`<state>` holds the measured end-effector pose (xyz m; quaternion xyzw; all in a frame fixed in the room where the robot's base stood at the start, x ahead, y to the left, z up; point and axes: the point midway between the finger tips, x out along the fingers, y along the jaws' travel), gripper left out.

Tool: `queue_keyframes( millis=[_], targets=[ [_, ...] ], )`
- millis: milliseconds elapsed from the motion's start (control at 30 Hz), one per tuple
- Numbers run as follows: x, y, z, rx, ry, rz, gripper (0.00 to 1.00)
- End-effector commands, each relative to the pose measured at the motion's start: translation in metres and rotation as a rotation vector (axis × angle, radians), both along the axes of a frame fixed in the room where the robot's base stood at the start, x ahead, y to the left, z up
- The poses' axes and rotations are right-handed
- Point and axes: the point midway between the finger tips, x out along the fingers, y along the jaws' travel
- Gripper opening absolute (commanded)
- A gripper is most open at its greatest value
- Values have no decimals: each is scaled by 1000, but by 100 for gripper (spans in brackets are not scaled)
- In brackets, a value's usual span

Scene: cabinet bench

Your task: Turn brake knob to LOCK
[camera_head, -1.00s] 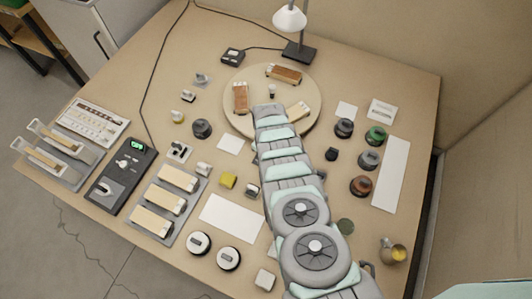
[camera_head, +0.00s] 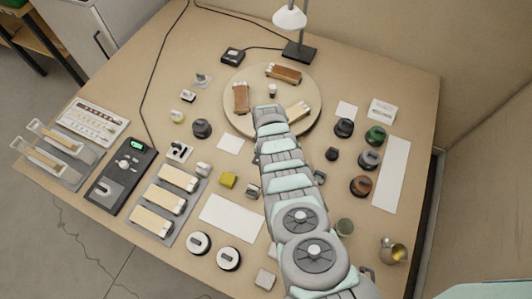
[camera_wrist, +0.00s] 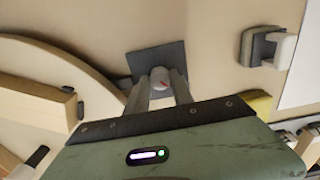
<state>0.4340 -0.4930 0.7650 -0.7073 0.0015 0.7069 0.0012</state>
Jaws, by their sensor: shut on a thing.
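My gripper (camera_wrist: 159,90) is shut on this knob, one finger on each side. In the head view the knob and my fingertips are hidden under my arm, which reaches over the bench to the turntable's near edge.
The round turntable (camera_head: 240,73) carries several wooden blocks. A lamp (camera_head: 290,20) stands behind it. Dark and coloured knobs, including a green-topped one (camera_head: 377,133), stand at right. A yellow block (camera_head: 228,180), white sheet (camera_head: 230,219) and switch panels (camera_head: 121,176) lie at left and front.

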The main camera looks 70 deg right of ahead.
Motion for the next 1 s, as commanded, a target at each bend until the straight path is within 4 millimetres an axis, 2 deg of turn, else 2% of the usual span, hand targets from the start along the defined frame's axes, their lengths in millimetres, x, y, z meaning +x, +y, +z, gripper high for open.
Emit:
queue_keyframes(
  millis=[333, 367, 600, 1000],
  targets=[
    [0, 0, -1, 0, 0, 3, 0],
    [0, 0, -1, 0, 0, 3, 30],
    [0, 0, -1, 0, 0, 2, 49],
    [0, 0, 4, 1, 1, 1, 50]
  ],
)
